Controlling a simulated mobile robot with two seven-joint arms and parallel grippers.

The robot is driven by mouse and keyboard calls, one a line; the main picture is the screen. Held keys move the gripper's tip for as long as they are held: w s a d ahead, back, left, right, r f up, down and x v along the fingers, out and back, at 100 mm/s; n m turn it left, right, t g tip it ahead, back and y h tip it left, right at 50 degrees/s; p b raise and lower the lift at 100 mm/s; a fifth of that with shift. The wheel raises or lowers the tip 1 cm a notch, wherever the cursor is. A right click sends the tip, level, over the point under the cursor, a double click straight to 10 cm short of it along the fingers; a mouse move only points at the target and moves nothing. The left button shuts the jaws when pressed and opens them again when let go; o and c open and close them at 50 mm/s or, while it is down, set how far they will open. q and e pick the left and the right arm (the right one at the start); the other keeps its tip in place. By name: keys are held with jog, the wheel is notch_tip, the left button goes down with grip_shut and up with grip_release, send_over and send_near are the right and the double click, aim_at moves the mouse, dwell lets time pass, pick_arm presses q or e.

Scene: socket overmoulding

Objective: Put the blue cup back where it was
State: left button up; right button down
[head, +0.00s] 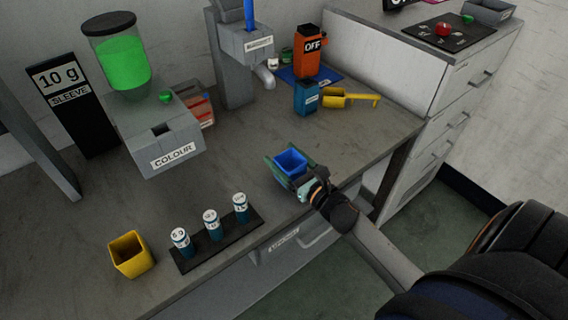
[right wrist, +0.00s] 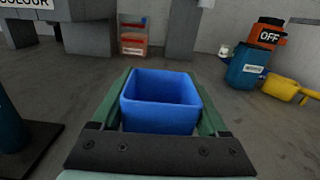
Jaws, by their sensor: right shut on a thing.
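The blue cup (head: 291,162) is an open square tub, upright and apparently empty. My right gripper (head: 287,166) is shut on it near the front edge of the grey bench. In the right wrist view the cup (right wrist: 160,100) sits between the green fingers of the gripper (right wrist: 162,104), one along each side. I cannot tell whether its base touches the bench. My left gripper is not in view.
A yellow cup (head: 131,255) and a black rack (head: 217,239) with several labelled vials stand at the front left. The COLOUR dispenser (head: 165,137) is behind. A blue labelled container (head: 306,97), an orange OFF unit (head: 308,50) and a yellow scoop (head: 349,98) stand at the back right. Bench between is clear.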

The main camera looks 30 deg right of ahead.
jog(key=shift+f, duration=0.8)
jog(key=shift+f, duration=0.25)
grip_release()
jog(key=shift+r, duration=0.25)
jog(key=s+b, duration=0.1)
jog(key=s, duration=1.1)
jog(key=shift+d, duration=0.45)
